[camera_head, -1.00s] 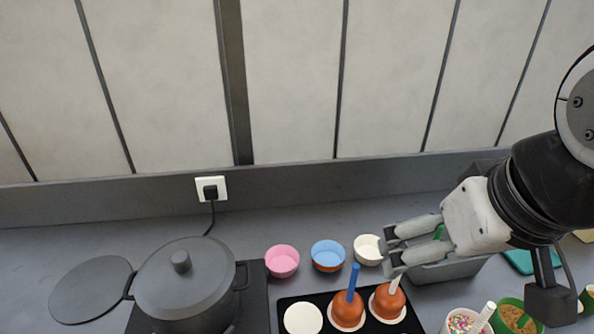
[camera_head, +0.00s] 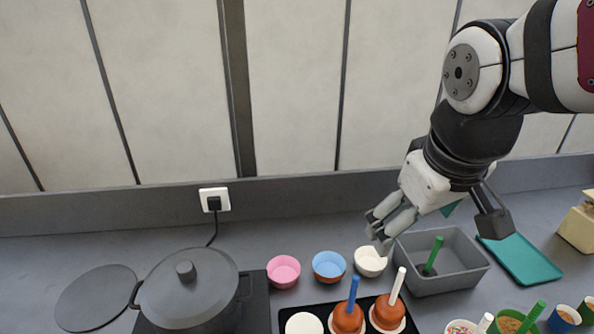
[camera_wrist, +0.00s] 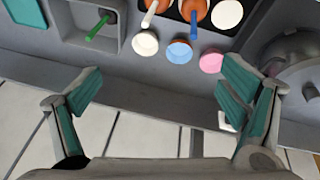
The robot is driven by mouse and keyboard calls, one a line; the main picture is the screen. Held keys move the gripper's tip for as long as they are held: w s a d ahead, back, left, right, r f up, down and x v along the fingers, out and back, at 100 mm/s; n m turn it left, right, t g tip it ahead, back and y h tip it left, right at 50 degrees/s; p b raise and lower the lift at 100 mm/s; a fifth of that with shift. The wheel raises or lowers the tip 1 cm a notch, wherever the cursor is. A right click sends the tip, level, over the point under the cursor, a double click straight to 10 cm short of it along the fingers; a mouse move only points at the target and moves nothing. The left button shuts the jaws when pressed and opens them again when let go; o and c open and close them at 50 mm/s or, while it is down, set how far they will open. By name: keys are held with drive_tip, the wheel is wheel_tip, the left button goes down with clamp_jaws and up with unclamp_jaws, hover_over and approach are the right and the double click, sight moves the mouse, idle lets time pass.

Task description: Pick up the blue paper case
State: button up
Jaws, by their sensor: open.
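The blue paper case (camera_head: 329,267) stands on the grey counter between a pink paper case (camera_head: 283,271) and a white paper case (camera_head: 370,262). It is light blue inside with some orange on its outside. In the wrist view the blue case (camera_wrist: 180,52) lies beyond the fingertips, between the white case (camera_wrist: 145,43) and the pink case (camera_wrist: 211,61). My gripper (camera_head: 378,228) is above the counter, up and to the right of the blue case, near the white case. Its fingers are spread apart with nothing between them, as the wrist view (camera_wrist: 158,88) shows.
A black tray (camera_head: 413,329) with caramel apples on sticks (camera_head: 347,318) stands in front of the cases. A grey bin (camera_head: 447,283) holding a green stick is at right, beside a teal tray (camera_head: 522,259). A lidded dark pot (camera_head: 187,288) stands at left. The wall closes off the back.

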drive_tip(key=w+a+f+n+g+p, duration=0.15)
drive_tip(key=w+f+n, duration=0.35)
drive_tip(key=w, duration=0.6)
drive_tip(key=n+g+y+p, duration=0.2)
drive_tip(key=n+y+p, duration=0.15)
drive_tip(key=n, duration=0.25)
hover_over(326, 271)
drive_tip(key=s+d, duration=0.1)
drive_tip(key=d, duration=0.1)
drive_tip(key=shift+h, duration=0.45)
drive_tip(key=f, duration=2.1)
drive_tip(key=shift+s+a+p, duration=0.2)
drive_tip(key=shift+a+p, duration=0.05)
drive_tip(key=shift+p, duration=0.05)
drive_tip(key=shift+w+a+f+p, duration=0.15)
drive_tip(key=shift+w+f+p, duration=0.05)
drive_tip(key=shift+f, duration=0.8)
drive_tip(key=shift+w+a+f+p, duration=0.15)
drive_tip(key=shift+a+f+p, duration=0.1)
drive_tip(key=shift+f, duration=0.7)
drive_tip(key=shift+w+a+f+p, duration=0.1)
drive_tip(key=shift+w+f+p, duration=0.1)
drive_tip(key=shift+f, duration=0.8)
drive_tip(key=c, duration=1)
